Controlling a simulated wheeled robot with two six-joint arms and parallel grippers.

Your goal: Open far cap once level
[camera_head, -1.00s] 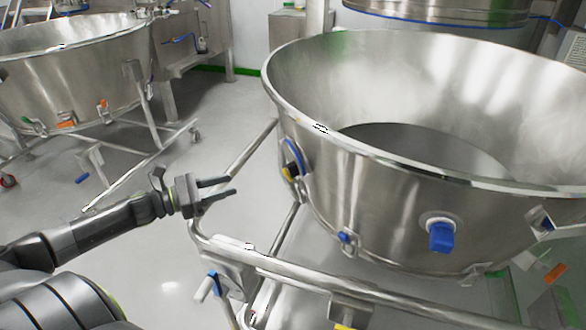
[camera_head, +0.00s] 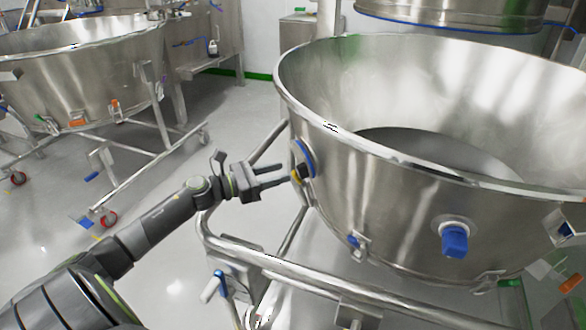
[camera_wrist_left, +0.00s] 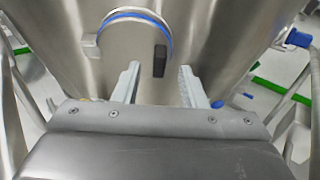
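A large steel bowl (camera_head: 400,215) on a tubular frame fills the right of the head view. On its left side is a round port cap with a blue ring (camera_head: 303,158) and a dark latch block; the cap (camera_wrist_left: 133,42) also shows in the left wrist view, its dark block (camera_wrist_left: 160,61) just beyond the fingertips. My left gripper (camera_head: 285,174) is open, its fingers pointing at this cap from the left. In the wrist view the fingers (camera_wrist_left: 160,85) are apart with nothing between them. A blue cap (camera_head: 454,241) sits on the bowl's front. My right gripper is not in view.
The bowl's tubular frame rail (camera_head: 300,275) runs below my left gripper. A second steel bowl (camera_head: 85,75) on a wheeled stand is at the back left. Grey floor (camera_head: 150,285) is clear between the two stands.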

